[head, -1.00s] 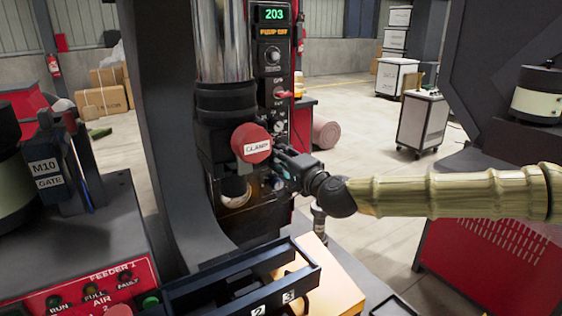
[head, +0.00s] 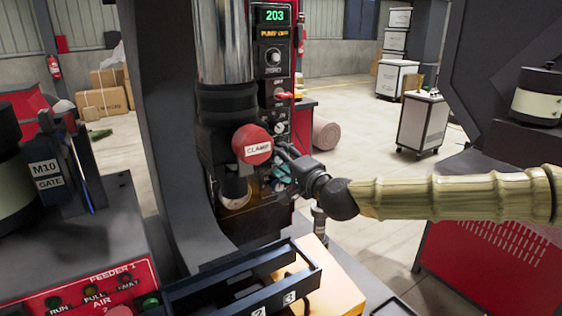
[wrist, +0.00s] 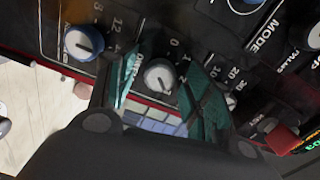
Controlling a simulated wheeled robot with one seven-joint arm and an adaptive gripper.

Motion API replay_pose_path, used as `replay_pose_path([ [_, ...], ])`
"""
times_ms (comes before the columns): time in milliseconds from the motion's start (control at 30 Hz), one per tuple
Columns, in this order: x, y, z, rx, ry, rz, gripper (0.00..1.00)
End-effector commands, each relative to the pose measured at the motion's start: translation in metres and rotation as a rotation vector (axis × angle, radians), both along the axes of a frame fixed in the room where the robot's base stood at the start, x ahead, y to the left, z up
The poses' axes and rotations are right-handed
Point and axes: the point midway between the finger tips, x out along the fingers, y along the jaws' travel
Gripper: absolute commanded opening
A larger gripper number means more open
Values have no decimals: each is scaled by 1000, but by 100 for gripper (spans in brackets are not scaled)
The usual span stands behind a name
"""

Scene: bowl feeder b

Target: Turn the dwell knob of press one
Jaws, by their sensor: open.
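Press one's control panel (head: 276,60) stands behind my gripper in the head view. In the wrist view a pale grey round knob (wrist: 158,76) with a dark pointer sits between my two teal fingers, with a scale around it. Its label is partly covered by a finger, so I cannot read it surely as dwell. My gripper (wrist: 163,88) is open, one finger on each side of this knob; contact is not clear. In the head view my gripper (head: 284,165) is at the lower panel, beside the red CLAMP button (head: 252,144), and hides the knob there.
A blue-capped knob (wrist: 84,43) is left of my fingers in the wrist view. A red lever (wrist: 284,138) is at lower right. In the head view, a dark tray (head: 240,285) lies below my gripper. Open floor lies right of the press.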

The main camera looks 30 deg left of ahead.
Motion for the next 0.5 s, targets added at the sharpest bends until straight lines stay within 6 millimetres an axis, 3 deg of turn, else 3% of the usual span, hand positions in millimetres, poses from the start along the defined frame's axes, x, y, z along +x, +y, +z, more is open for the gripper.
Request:
replay_pose_path([
  [500, -40, -70, 3, 1, -1, -1, 51],
])
